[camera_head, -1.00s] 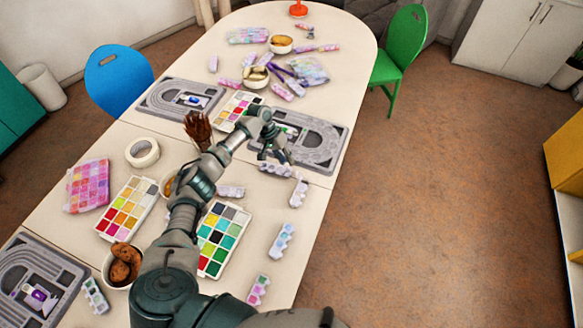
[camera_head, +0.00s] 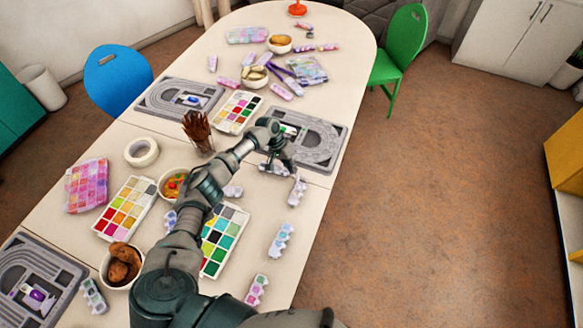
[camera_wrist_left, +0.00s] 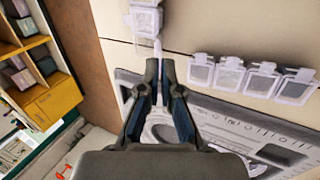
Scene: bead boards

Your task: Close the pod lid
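My left gripper (camera_head: 281,168) reaches over the near edge of the right-hand grey bead board (camera_head: 325,150). In the left wrist view its fingertips (camera_wrist_left: 159,64) are almost together, with only a thin gap between them. A pale pod (camera_wrist_left: 146,20) is just beyond the tips; whether they touch it is unclear. A row of pods with squarish, translucent lids (camera_wrist_left: 262,80) lies to the right of the fingers, along the board. In the head view, one pod strip (camera_head: 297,191) lies just below the gripper. How far any lid is open cannot be made out. My right gripper is not visible.
More pod strips (camera_head: 280,240) lie along the right edge. Floor is clear beyond it.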

